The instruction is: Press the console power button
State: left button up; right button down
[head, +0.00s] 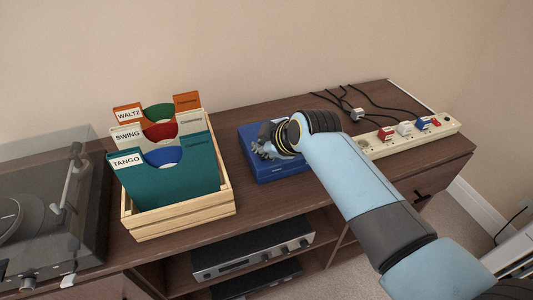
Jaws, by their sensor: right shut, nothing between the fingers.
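A blue box-shaped device (284,171), which I take to be the console, sits on the wooden sideboard right of the record crate. My right gripper (262,150) is shut and empty over the top of the blue device, reaching in from the right. My wrist and gripper hide much of its top, and I cannot see the power button. I cannot tell whether the fingertips touch the surface. My left gripper is not in view.
A wooden crate (185,225) of labelled record sleeves stands left of the device. A turntable (40,205) is at the far left. A power strip (440,130) with coloured plugs and black cables lies at the right. A silver amplifier (250,256) sits on the shelf below.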

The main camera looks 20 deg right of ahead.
jog(key=shift+f, duration=0.3)
jog(key=shift+f, duration=0.15)
dwell(0.4)
jog(key=shift+r+p, duration=0.6)
jog(key=shift+p, duration=0.05)
notch_tip(320, 180, up, 6)
jog(key=p, duration=0.6)
dwell(0.4)
